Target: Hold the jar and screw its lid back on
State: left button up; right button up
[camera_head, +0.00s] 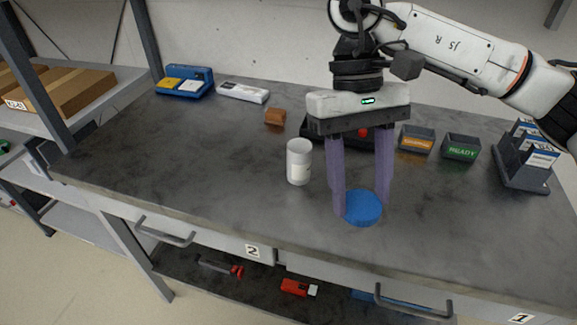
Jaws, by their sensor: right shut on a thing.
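The white jar (298,163) stands upright on the grey worktop near the middle of the view. Its top looks uncovered. The blue lid (363,208) is to the right of the jar and nearer the front edge. My right gripper (362,207) points down with its two purple fingers on either side of the lid, shut on it. The lid is at or just above the worktop; I cannot tell which. The gripper's left finger stands a little to the right of the jar, apart from it. My left gripper is not in view.
A small brown block (275,117) lies behind the jar. An orange-labelled bin (416,139), a green READY bin (461,148) and a grey rack (524,165) stand at the right. A blue case (185,82) and white box (242,92) are at the back left. The left worktop is clear.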

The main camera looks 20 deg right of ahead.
aim_at(299, 150)
jog(key=u, duration=1.35)
jog(key=k, duration=1.05)
jog(key=z, duration=1.25)
jog(key=i, duration=0.45)
jog(key=z, duration=0.05)
